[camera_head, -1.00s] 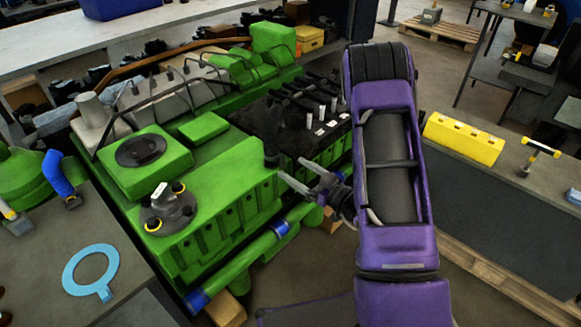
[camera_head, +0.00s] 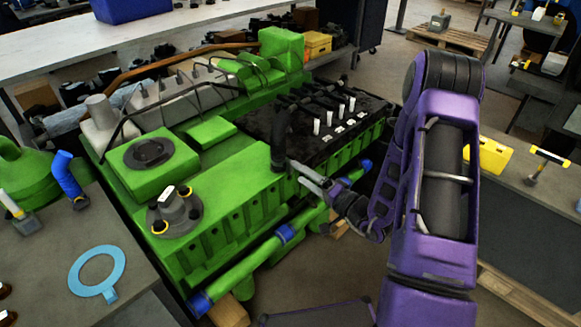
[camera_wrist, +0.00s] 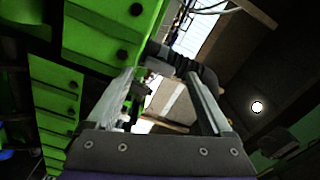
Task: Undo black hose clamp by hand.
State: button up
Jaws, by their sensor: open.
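A black hose (camera_head: 280,135) stands upright on the green engine block (camera_head: 215,185), with its lower end at the engine's near edge. My gripper (camera_head: 297,173) is open, its pale fingers pointing left, with tips just right of the hose's lower end. In the wrist view my gripper (camera_wrist: 160,72) has its fingers spread, and the bent, ribbed black hose (camera_wrist: 180,62) shows beyond and between the tips. I see nothing held between the fingers. The black clamp cannot be told apart clearly from the dark hose. Contact with the hose cannot be judged.
A green pipe with blue bands (camera_head: 245,267) runs along the engine's near side. A grey bench at left holds a light blue ring (camera_head: 97,272) and a blue elbow (camera_head: 68,178). A yellow case (camera_head: 489,157) lies on the right bench, partly behind my arm.

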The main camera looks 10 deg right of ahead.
aim_at(292, 168)
jog(key=m, duration=0.9)
jog(key=shift+m, duration=0.3)
jog(key=w+m+p, duration=0.1)
jog(key=m, duration=0.3)
jog(key=a+m+p, duration=0.1)
jog(key=m+p, duration=0.1)
jog(key=m, duration=0.2)
jog(key=w+a+m+p, duration=0.1)
jog(key=m+p, duration=0.1)
jog(key=m, duration=0.2)
jog(key=shift+w+f, duration=0.1)
jog(key=shift+w, duration=0.25)
jog(key=shift+x, duration=0.8)
grip_shut()
